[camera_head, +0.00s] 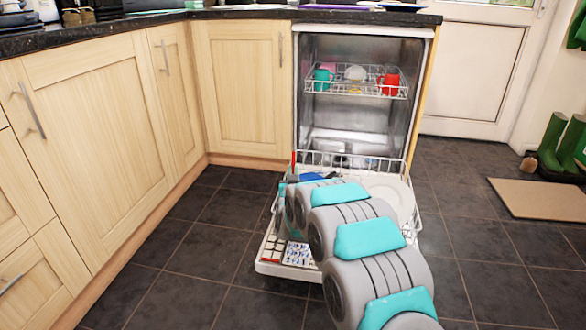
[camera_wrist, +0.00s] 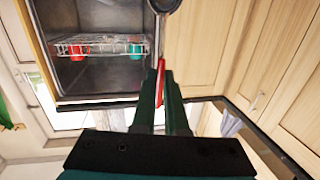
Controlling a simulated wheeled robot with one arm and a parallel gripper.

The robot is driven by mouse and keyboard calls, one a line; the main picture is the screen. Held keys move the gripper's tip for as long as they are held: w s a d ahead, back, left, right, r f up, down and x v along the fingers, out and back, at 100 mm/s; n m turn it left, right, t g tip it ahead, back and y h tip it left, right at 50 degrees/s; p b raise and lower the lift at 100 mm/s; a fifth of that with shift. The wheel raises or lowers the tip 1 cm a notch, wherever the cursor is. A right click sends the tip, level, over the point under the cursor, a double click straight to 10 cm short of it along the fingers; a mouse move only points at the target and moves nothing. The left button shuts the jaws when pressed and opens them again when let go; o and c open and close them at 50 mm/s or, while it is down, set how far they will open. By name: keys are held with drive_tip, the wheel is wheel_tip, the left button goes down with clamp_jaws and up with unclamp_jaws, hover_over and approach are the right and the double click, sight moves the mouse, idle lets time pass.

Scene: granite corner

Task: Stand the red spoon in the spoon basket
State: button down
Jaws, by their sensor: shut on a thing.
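The red spoon has a red handle (camera_wrist: 161,78) and a dark grey bowl (camera_wrist: 166,5) at the top of the wrist view, partly cut off. My gripper (camera_wrist: 159,98) is shut on the red handle, with the bowl pointing away from it. In the head view, the red handle (camera_head: 294,159) sticks up beyond my arm, which hides the bowl and most of the jaws. A compartmented basket (camera_head: 272,249) sits at the near left of the pulled-out lower dishwasher rack; a blue-and-white patterned part (camera_head: 300,254) shows beside it. My arm covers the basket's right side.
The dishwasher door is down, with the lower rack (camera_head: 264,269) pulled out. A white plate (camera_head: 393,195) stands in it, right of my arm. The upper rack (camera_head: 350,88) holds a teal cup (camera_head: 322,78) and a red cup (camera_head: 389,83). Wooden cabinets (camera_head: 105,130) line the left.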

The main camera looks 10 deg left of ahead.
wheel_tip(320, 180, down, 7)
drive_tip(key=b, duration=0.1)
idle(0.7)
drive_tip(key=shift+r, duration=0.1)
drive_tip(key=c, duration=0.9)
unclamp_jaws()
drive_tip(key=shift+o, duration=0.2)
drive_tip(key=shift+s, duration=0.15)
drive_tip(key=s+d, duration=0.1)
drive_tip(key=s, duration=0.6)
drive_tip(key=shift+s+r, duration=0.15)
drive_tip(key=shift+s, duration=0.05)
drive_tip(key=shift+d, duration=0.1)
